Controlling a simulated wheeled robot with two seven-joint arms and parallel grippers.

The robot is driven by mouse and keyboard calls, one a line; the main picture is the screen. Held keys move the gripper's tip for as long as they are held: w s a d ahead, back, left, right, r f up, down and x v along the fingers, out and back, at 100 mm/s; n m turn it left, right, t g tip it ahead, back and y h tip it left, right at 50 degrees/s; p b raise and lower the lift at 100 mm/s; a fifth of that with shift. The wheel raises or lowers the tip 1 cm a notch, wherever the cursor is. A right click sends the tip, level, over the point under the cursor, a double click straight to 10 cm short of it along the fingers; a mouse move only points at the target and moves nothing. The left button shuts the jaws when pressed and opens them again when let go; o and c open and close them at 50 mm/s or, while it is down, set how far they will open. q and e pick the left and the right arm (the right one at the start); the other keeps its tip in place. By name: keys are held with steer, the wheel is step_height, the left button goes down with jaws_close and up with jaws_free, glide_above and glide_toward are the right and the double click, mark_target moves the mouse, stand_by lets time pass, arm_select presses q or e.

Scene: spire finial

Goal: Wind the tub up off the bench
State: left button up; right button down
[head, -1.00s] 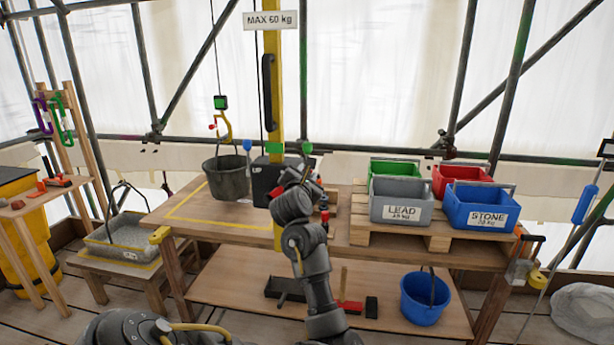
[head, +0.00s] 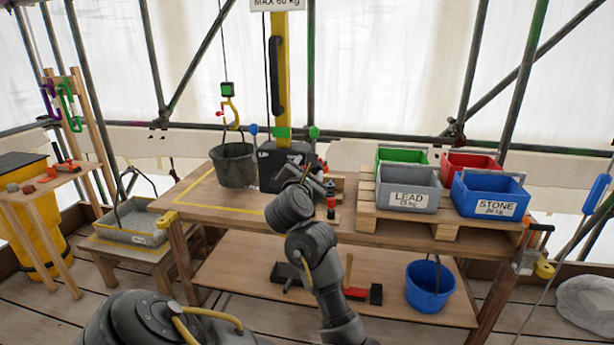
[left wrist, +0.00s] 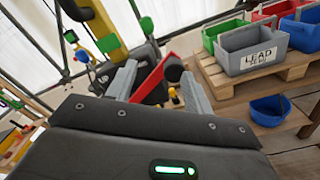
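The dark tub (head: 236,165) stands on the bench (head: 215,200), inside a yellow outline. A yellow hook (head: 233,112) hangs on a cable just above it; I cannot tell whether the tub's handle sits on the hook. A black winch box (head: 278,170) marked "UP", with blue and green knobs above, stands right of the tub at the yellow mast (head: 286,75). My left gripper (head: 318,178) is in front of the box's right side. In the left wrist view its two fingers (left wrist: 158,88) are apart, with a red bar and black knob (left wrist: 172,68) between or beyond them. My right gripper is not in view.
A pallet (head: 400,222) on the bench's right holds grey "LEAD", blue "STONE", green and red bins. A blue bucket (head: 430,287) and a red-headed tool (head: 358,293) are on the lower shelf. A grey tray (head: 130,225) stands on a low stool at left.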

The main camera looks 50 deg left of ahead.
arm_select(q)
steer(key=v, duration=0.2)
steer(key=shift+s+d, duration=0.25)
steer(key=shift+d, duration=0.05)
stand_by(0.3)
